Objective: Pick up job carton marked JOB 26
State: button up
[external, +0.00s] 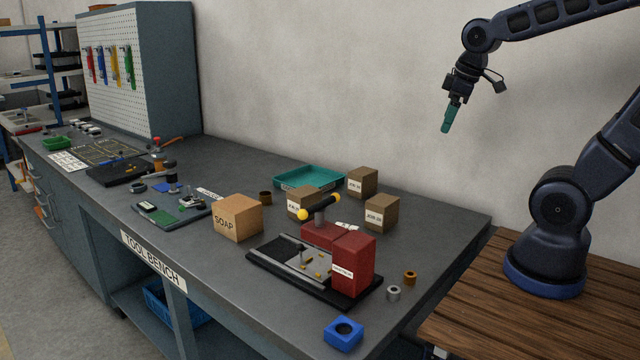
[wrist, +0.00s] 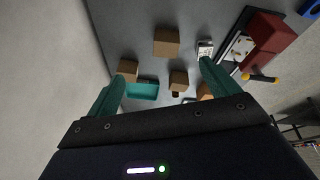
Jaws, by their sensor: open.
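Three small brown cartons with white labels stand on the bench in the external view: one at the back (external: 362,182), one at the right (external: 382,212), one at the left (external: 298,202) partly behind a yellow-ended tool. The label print is too small to tell which is JOB 26. My gripper (external: 447,117) is high above the bench's right end, apart from all cartons. In the wrist view its two teal fingers (wrist: 162,73) are spread and empty, with cartons far below: one at top centre (wrist: 166,42), one at left (wrist: 127,69), one lower centre (wrist: 179,77).
The wall rises behind.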

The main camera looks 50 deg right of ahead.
jog(key=w+a+f+n+g, duration=0.1)
jog(key=w+f+n+g, duration=0.1)
jog(key=w+f+n, duration=0.65)
jog(key=n+g, duration=0.2)
jog(key=n, duration=0.3)
send_over(382, 199)
notch_tip(382, 199, down, 13)
jog(key=shift+s+r, duration=0.1)
jog(key=shift+f+n, duration=0.35)
jog(key=shift+f, duration=5.25)
jog(key=c, duration=1.2)
jog(key=shift+r, duration=0.15)
